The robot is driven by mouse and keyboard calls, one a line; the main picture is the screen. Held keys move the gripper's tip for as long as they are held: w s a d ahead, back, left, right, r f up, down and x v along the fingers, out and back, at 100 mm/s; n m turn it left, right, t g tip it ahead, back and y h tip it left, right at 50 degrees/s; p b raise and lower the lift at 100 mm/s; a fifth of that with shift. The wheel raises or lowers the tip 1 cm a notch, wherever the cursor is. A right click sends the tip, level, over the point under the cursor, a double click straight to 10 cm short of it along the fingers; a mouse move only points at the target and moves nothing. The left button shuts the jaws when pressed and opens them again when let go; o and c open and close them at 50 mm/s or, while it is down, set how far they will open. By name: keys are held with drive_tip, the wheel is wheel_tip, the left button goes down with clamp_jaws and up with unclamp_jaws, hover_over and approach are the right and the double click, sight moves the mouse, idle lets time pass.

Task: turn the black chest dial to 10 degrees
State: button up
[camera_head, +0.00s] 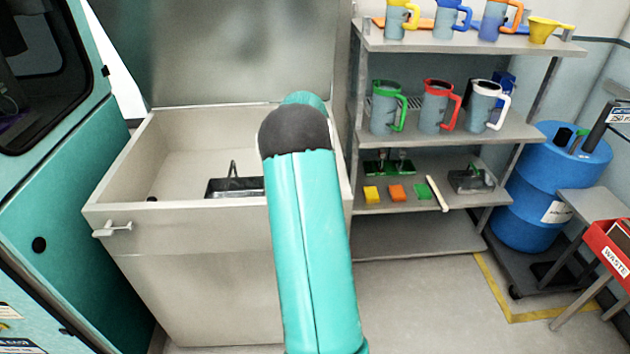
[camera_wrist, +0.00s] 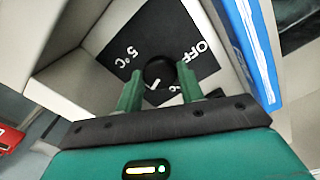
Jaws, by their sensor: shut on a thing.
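The black chest dial (camera_wrist: 158,71) is a small round knob in the middle of a black label plate (camera_wrist: 127,43) in the wrist view. White markings on the plate include "5°C" and "OFF". My gripper (camera_wrist: 158,82) has its two green fingers on either side of the knob, closed on it. The dial's exact angle is hard to read, as the fingers cover part of the plate. In the head view, the open white chest (camera_head: 190,235) stands left of centre; my teal arm covers its right front, and my gripper and the dial are hidden there.
A small metal basin (camera_head: 225,188) sits inside the chest. A grey shelf (camera_head: 440,127) with several jugs stands to the right. A blue barrel (camera_head: 553,180) is farther right, and a teal cabinet (camera_head: 70,190) is on the left. Some floor is clear right of my arm.

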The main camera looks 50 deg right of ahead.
idle(0.4)
drive_tip(key=o, duration=1)
wheel_tip(320, 180, up, 14)
drive_tip(key=shift+f, duration=0.1)
